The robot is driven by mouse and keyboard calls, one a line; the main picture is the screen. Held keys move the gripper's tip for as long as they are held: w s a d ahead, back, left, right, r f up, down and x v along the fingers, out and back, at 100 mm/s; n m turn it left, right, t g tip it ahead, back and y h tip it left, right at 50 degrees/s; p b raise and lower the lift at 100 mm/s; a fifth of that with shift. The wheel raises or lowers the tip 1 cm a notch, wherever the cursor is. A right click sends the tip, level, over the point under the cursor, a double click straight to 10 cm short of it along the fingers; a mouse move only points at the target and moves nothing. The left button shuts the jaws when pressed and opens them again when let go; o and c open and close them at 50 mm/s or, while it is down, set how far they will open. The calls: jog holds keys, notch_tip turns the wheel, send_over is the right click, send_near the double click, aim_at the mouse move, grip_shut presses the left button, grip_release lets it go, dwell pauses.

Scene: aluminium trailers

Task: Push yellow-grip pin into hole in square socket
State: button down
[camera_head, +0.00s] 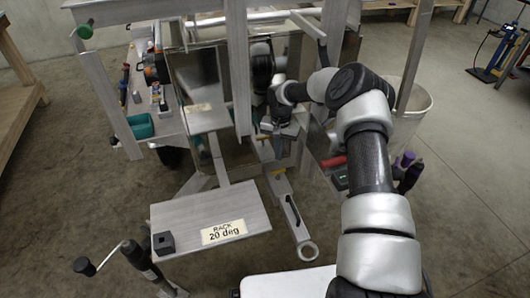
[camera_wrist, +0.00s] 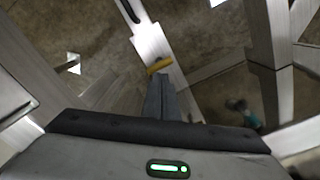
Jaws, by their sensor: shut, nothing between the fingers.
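The yellow grip of the pin (camera_wrist: 159,66) shows in the wrist view just beyond my fingertips, lying across a light metal bar (camera_wrist: 152,42). The pin's shaft and the hole are not visible. In the head view the drawbar (camera_head: 290,212) has a dark slot and a ring at its near end, and its far end runs back towards the frame under my gripper. I cannot clearly make out the square socket. My gripper (camera_wrist: 161,82) is shut and empty, its fingers pointing at the yellow grip. Whether they touch it I cannot tell. It also shows in the head view (camera_head: 277,140).
A metal plate marked "BACK 20 deg" (camera_head: 205,220) with a small black block (camera_head: 163,243) is at front left. Upright aluminium posts (camera_head: 238,75) stand close to my arm. A red handle (camera_head: 333,162) is right of my gripper. A white bin (camera_head: 412,105) stands behind right.

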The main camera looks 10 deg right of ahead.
aim_at(278, 170)
jog(key=shift+f+b, duration=1.5)
jog(key=shift+f, duration=1.5)
jog(key=shift+f+b, duration=0.5)
jog(key=shift+s+r, duration=0.1)
jog(key=shift+r, duration=0.05)
jog(key=shift+r+p, duration=0.8)
jog(key=shift+r, duration=0.95)
notch_tip(278, 170, up, 16)
jog(key=p, duration=0.3)
jog(key=shift+r, duration=0.2)
jog(key=shift+f, duration=0.1)
